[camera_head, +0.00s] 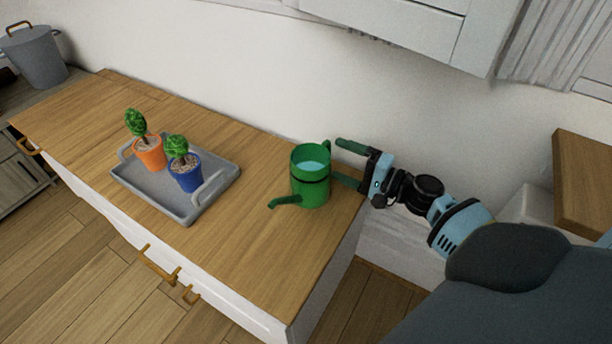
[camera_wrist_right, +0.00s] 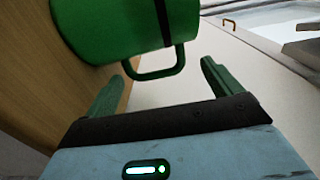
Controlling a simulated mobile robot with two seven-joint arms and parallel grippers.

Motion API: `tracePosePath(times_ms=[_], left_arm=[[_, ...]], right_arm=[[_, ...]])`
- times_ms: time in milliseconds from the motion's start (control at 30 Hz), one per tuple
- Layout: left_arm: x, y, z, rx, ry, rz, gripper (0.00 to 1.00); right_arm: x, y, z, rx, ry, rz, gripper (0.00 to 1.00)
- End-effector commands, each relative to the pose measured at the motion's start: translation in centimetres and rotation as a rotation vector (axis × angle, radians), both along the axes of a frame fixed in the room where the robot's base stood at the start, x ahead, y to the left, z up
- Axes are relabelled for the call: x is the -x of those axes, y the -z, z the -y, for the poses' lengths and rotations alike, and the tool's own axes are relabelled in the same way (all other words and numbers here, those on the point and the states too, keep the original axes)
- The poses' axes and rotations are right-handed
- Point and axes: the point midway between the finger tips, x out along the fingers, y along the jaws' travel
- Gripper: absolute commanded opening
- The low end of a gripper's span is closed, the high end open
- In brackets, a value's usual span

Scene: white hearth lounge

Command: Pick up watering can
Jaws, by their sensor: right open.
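A green watering can (camera_head: 311,181) with a dark band stands upright on the wooden counter top, near its right end. Its spout points to the lower left. In the right wrist view the can (camera_wrist_right: 115,28) fills the upper left, and its handle (camera_wrist_right: 158,70) sticks out toward my gripper. My right gripper (camera_head: 340,162) is just right of the can, with green fingers spread apart. In the right wrist view the right gripper (camera_wrist_right: 160,85) is open and empty, with the handle ahead between the fingertips. My left gripper is not in view.
A grey tray (camera_head: 141,191) left of the can holds an orange pot (camera_head: 150,155) and a blue pot (camera_head: 187,174) with small plants. The wall (camera_head: 240,75) runs behind the counter (camera_head: 255,245). A grey bucket (camera_head: 36,58) stands far left.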

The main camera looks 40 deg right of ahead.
Motion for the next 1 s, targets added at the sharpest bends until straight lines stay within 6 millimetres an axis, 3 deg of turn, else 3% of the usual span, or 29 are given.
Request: tracePosePath(times_ms=[67, 200, 533, 800, 1000], left_arm=[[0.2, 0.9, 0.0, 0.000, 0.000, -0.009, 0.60], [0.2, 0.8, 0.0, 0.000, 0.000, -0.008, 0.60], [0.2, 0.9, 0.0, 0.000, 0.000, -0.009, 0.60], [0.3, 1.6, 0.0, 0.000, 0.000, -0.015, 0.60], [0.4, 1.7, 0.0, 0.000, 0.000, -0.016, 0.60]], right_arm=[[0.0, 1.8, 0.0, -0.002, 0.001, -0.004, 0.91], [-1.8, 1.0, -0.7, 0.000, -0.001, 0.002, 0.91], [-2.7, 1.0, -1.1, 0.000, -0.001, 0.001, 0.91], [-6.0, 1.0, -2.4, 0.000, -0.001, 0.002, 0.91], [-7.0, 1.0, -2.9, 0.001, 0.000, 0.000, 0.91]])
